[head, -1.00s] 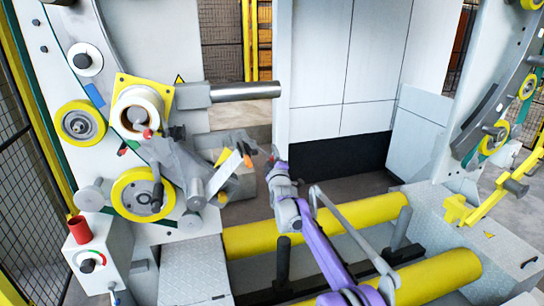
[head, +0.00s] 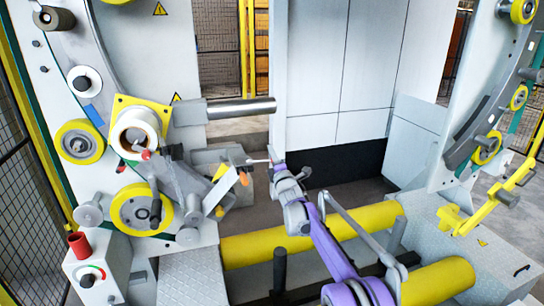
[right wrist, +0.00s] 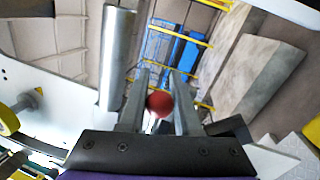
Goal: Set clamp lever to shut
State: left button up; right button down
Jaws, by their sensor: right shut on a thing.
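My right gripper (head: 271,163) is at the middle of the head view, at the end of a purple and grey arm. In the right wrist view (right wrist: 158,108) its two fingers are shut on a red ball knob (right wrist: 159,104), which looks like the end of the clamp lever. In the head view a thin pale rod (head: 257,161) runs left from the fingertips towards the machine; the fingers mostly hide the knob. How far the lever is turned is hard to tell. My left gripper is not in view.
A steel shaft (head: 240,108) sticks out above the gripper, beside a white roll (head: 135,132) on a yellow plate. An orange-tipped part (head: 243,178) lies just left and below. Yellow rollers (head: 285,243) lie below. A grey panel (head: 340,75) stands behind.

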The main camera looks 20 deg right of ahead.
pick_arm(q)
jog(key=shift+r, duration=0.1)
pick_arm(e)
jog(key=shift+r, duration=0.15)
jog(key=c, duration=0.6)
grip_release()
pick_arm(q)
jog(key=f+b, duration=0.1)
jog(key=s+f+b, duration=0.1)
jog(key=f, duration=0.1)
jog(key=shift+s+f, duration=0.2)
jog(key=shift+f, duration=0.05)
pick_arm(e)
jog(key=s, duration=0.3)
jog(key=s+f, duration=0.1)
jog(key=s, duration=0.3)
jog(key=s+f, duration=0.1)
jog(key=s, duration=0.2)
jog(key=shift+s+d+f, duration=0.1)
jog(key=shift+s, duration=0.25)
